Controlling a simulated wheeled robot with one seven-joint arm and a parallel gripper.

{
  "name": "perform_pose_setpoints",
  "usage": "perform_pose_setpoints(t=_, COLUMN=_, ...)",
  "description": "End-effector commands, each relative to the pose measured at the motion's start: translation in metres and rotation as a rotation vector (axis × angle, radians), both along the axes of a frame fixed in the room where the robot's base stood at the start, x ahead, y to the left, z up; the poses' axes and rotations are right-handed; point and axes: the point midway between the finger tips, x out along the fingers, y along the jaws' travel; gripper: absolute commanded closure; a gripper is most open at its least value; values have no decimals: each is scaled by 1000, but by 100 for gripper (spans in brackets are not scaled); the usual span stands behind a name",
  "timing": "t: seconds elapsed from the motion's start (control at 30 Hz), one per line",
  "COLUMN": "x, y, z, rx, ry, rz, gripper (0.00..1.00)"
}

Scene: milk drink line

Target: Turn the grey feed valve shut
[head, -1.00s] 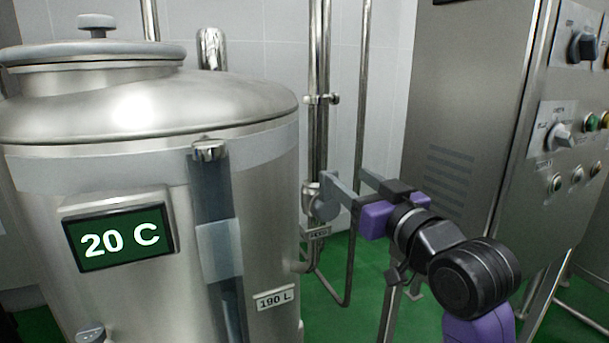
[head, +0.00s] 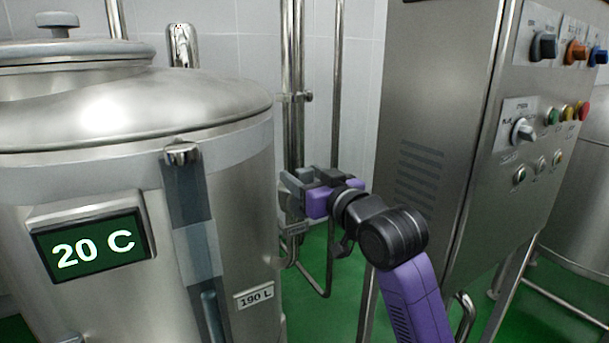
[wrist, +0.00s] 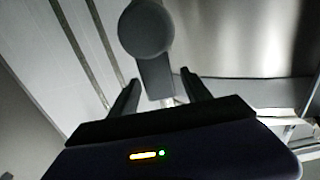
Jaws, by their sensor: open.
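The grey feed valve shows in the wrist view as a round grey hub (wrist: 146,30) with a flat lever (wrist: 156,77) running from it down between my fingers. My gripper (wrist: 162,88) is open, with one finger on each side of the lever; I cannot tell whether either finger touches it. In the head view my gripper (head: 288,188) is at the pipework just right of the steel tank, and it hides most of the valve there.
The steel tank (head: 130,100) with a 20 C display (head: 90,246) fills the left. A steel control cabinet (head: 440,110) with knobs and buttons stands at the right. Vertical pipes (head: 293,70) rise behind the gripper. Green floor (head: 335,315) shows between tank and cabinet.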

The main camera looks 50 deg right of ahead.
Motion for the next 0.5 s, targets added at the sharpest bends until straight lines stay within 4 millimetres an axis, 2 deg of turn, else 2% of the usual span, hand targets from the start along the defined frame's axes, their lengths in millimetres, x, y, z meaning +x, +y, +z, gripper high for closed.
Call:
perform_pose_setpoints(t=0.13, x=0, y=0, z=0, rx=0, ry=0, rz=0, gripper=44)
perform_pose_setpoints(t=0.17, x=0, y=0, z=0, rx=0, ry=0, rz=0, gripper=48)
perform_pose_setpoints(t=0.43, x=0, y=0, z=0, rx=0, ry=0, rz=0, gripper=100)
perform_pose_setpoints(t=0.5, x=0, y=0, z=0, rx=0, ry=0, rz=0, gripper=100)
